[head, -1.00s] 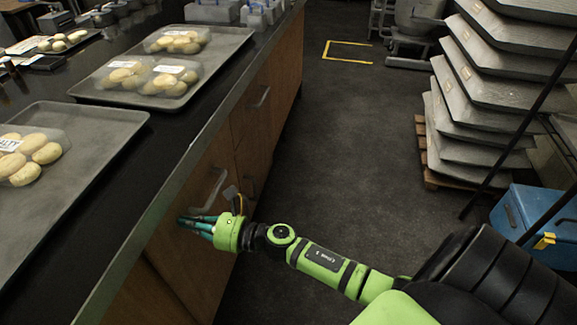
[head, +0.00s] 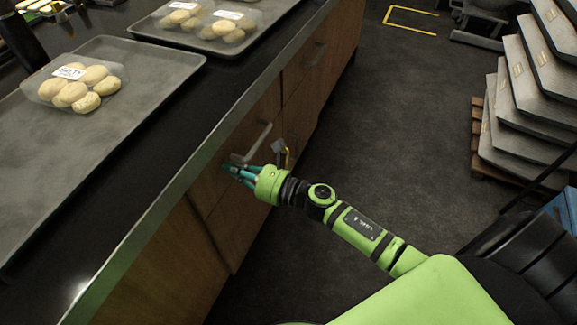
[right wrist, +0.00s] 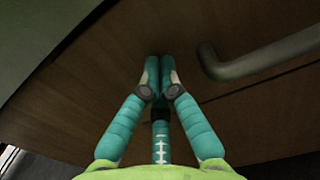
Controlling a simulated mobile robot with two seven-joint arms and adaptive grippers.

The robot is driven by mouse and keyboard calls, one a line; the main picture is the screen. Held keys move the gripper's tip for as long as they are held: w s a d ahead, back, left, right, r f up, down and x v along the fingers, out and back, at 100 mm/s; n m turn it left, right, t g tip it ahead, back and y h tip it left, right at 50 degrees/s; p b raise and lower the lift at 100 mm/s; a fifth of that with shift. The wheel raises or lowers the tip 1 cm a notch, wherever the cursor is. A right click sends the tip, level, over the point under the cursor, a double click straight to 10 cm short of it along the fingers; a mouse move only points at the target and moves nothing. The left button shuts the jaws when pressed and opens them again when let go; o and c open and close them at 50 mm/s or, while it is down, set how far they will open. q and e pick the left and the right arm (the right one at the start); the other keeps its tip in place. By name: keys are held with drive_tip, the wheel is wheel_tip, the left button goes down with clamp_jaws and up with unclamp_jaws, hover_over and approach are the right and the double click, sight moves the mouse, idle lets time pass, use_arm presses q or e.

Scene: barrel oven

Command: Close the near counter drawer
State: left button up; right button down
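The near counter drawer (head: 236,150) is a brown wooden front under the dark countertop's metal edge, with a grey bar handle (head: 262,141). It looks nearly flush with the counter, but I cannot tell whether a small gap remains. My right gripper (head: 229,169) has its teal fingers pointing at the wooden front, just below and left of the handle. In the right wrist view the fingertips (right wrist: 160,70) are together with nothing between them, at or very near the wood. The handle (right wrist: 260,62) is to their right, not gripped. My left gripper is out of view.
Grey trays (head: 150,68) with packs of bread rolls (head: 82,84) rest on the black countertop. The dark floor (head: 400,110) between is clear.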

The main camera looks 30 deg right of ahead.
drive_tip(key=v, duration=1.1)
drive_tip(key=s+d+f+m+h+p, duration=0.1)
drive_tip(key=d+f+m+h+p, duration=0.55)
drive_tip(key=f+m, duration=0.75)
drive_tip(key=s+d+f+m+g+h+p, duration=0.2)
drive_tip(key=s+f+m+g+h, duration=0.2)
drive_tip(key=s+f+m, duration=0.6)
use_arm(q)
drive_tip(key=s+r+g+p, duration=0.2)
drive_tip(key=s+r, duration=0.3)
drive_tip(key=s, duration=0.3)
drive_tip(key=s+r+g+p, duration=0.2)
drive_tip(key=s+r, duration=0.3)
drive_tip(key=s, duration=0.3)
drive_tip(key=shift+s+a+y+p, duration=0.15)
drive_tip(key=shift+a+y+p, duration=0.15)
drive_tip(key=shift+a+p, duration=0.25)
use_arm(e)
drive_tip(key=s+a+f+m+g, duration=0.2)
drive_tip(key=s+f+m+g, duration=0.2)
drive_tip(key=s+m, duration=0.4)
drive_tip(key=s+a+f+m+g, duration=0.2)
drive_tip(key=s+f+m+g, duration=0.2)
drive_tip(key=s+m, duration=0.5)
drive_tip(key=s+g, duration=0.1)
drive_tip(key=s, duration=0.6)
drive_tip(key=shift+s, duration=0.4)
